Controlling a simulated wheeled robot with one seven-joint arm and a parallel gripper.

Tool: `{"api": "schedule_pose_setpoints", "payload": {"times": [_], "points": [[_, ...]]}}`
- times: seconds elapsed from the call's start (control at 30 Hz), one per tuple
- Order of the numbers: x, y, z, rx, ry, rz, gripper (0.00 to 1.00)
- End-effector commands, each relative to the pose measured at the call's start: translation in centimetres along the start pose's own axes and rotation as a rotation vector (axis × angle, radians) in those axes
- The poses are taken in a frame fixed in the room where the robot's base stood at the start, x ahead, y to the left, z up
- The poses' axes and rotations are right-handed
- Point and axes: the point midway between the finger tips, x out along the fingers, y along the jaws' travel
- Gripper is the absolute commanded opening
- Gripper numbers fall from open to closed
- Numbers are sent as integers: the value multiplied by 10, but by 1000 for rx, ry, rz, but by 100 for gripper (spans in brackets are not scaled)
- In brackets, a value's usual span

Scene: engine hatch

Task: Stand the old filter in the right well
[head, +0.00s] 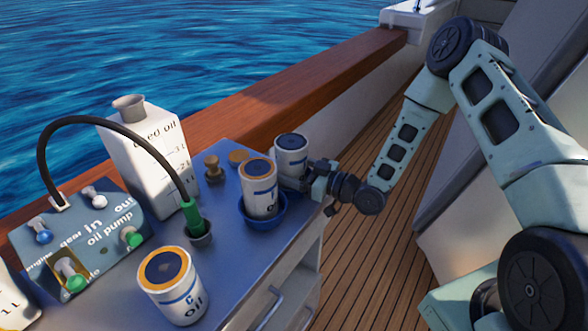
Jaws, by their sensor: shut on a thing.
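My gripper (315,181) is at the right edge of the worktop, closed on the rear filter canister (291,158). That canister is white with blue bands, has a greyish top, and stands roughly upright. Its lower part is hidden behind the gripper and a second canister, so I cannot tell whether it rests on anything. The second canister (260,189), with an orange and dark top, stands in a round blue well (263,218) just in front. A third similar canister (174,288), marked C oil, stands at the front of the worktop. I cannot tell which is the old filter.
The worktop (228,262) is clear between the front canister and the blue well. A white used-oil jug (147,155), a pump panel (85,240) and a black hose (110,122) with a green end stand at left. Brass fittings (213,170) sit behind the well.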

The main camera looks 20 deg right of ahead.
Motion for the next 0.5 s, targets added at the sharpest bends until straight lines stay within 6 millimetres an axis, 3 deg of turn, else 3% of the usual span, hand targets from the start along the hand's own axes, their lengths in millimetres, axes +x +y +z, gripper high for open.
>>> {"api": "schedule_pose_setpoints", "payload": {"times": [0.2,0.23,0.3,0.5], "points": [[0,0,4,0,3,0,31],[0,0,5,1,0,0,75],[0,0,4,1,0,0,94],[0,0,3,1,0,0,94]]}}
